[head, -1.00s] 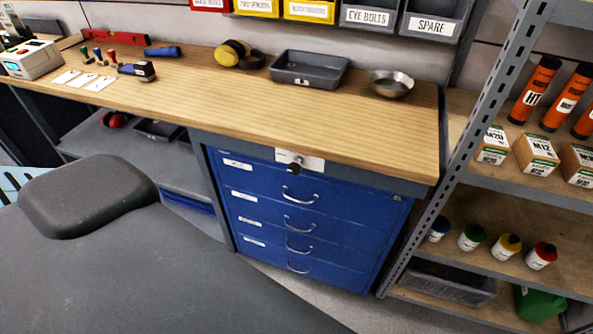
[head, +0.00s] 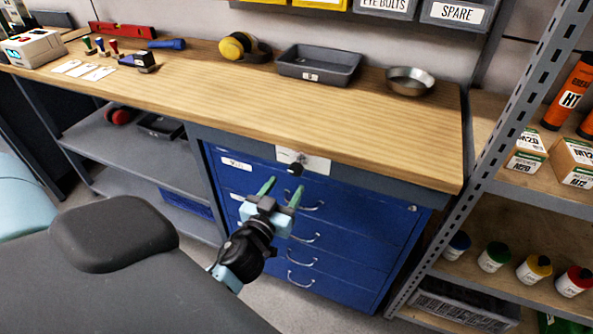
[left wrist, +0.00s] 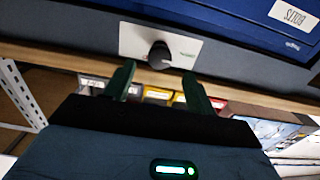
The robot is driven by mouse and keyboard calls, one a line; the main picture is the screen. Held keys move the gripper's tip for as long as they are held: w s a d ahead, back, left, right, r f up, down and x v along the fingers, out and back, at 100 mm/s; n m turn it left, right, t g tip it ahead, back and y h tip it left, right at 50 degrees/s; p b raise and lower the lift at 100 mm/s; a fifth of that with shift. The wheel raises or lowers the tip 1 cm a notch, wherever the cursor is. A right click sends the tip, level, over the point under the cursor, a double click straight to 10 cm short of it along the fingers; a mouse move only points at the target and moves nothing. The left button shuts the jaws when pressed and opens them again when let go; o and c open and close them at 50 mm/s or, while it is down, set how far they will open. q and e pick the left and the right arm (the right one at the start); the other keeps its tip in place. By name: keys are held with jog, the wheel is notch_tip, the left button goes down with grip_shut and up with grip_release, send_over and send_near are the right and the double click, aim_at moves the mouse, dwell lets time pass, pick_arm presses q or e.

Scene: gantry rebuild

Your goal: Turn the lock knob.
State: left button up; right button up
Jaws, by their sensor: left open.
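The lock knob (head: 295,169) is a small black knob on a pale plate (head: 312,162), just under the bench top's front edge, above the blue drawers. In the left wrist view the black knob (left wrist: 160,55) sits on its white plate (left wrist: 186,48), ahead of and between my fingertips. My left gripper (head: 281,188) has green fingers, open and empty, pointing up toward the knob from just below it in the head view. It also shows in the left wrist view (left wrist: 157,78). The fingers look apart from the knob. My right gripper is not in view.
The blue drawer cabinet (head: 345,215) has several metal handles below the knob. The wooden bench top (head: 330,125) overhangs above, holding a grey tray (head: 318,66) and metal bowl (head: 409,81). A metal shelf rack (head: 520,110) stands on the right.

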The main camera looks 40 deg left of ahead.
aim_at(295, 172)
pick_arm(q)
jog(key=x, duration=0.6)
jog(key=shift+w+p, duration=0.3)
jog(key=shift+p, duration=0.05)
jog(key=shift+w+a, duration=0.1)
jog(key=shift+w, duration=0.35)
jog(key=c, duration=1)
